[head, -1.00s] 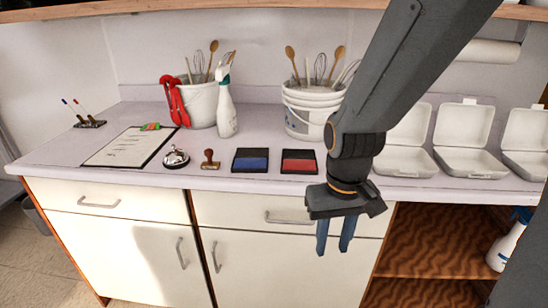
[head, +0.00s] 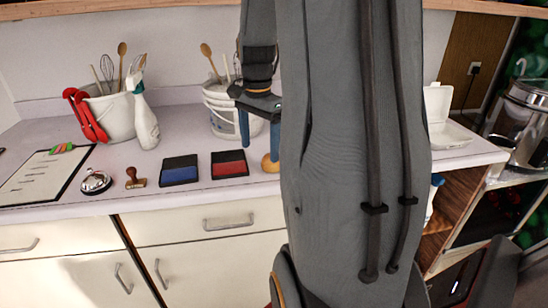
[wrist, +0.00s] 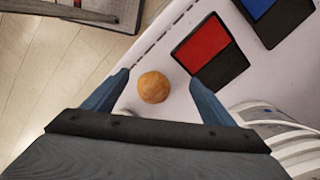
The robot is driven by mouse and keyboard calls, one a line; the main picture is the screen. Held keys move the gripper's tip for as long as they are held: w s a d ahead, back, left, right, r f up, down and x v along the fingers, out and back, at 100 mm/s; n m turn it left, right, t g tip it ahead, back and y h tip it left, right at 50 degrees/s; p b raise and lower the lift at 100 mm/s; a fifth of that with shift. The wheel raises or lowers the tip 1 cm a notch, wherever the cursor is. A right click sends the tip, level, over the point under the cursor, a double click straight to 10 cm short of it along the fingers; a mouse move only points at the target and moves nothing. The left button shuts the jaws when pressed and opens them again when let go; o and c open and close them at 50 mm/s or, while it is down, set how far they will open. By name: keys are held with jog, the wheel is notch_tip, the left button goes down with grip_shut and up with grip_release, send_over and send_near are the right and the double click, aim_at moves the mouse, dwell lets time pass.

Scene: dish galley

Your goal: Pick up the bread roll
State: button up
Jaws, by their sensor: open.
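The bread roll (wrist: 153,87) is a small round golden-brown ball on the pale countertop. In the head view the roll (head: 269,163) sits just right of the red ink pad, partly hidden by my arm. My gripper (wrist: 160,82) is open, with one blue finger on each side of the roll in the wrist view and a gap to each. In the head view my gripper (head: 260,140) points down above the counter with its fingers around the roll's position. I cannot tell how high the fingertips are.
A red ink pad (head: 229,163) and a blue ink pad (head: 180,170) lie left of the roll. A white bucket of utensils (head: 222,110) stands behind it. The counter's front edge (wrist: 150,45) is close to the roll. A stamp (head: 135,178) and bell (head: 95,182) are farther left.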

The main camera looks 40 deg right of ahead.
jog(key=d+m, duration=0.1)
jog(key=d, duration=0.1)
jog(key=d+r+m, duration=0.1)
jog(key=d, duration=0.1)
jog(key=shift+s+d+r, duration=0.1)
jog(key=shift+s+r, duration=0.05)
jog(key=shift+r, duration=0.05)
jog(key=shift+d+f+m, duration=0.2)
jog(key=shift+d+m, duration=0.05)
jog(key=shift+m, duration=0.15)
notch_tip(320, 180, down, 7)
jog(key=shift+f+p, duration=0.15)
jog(key=shift+p, duration=1.1)
jog(key=shift+c, duration=0.4)
jog(key=c, duration=1)
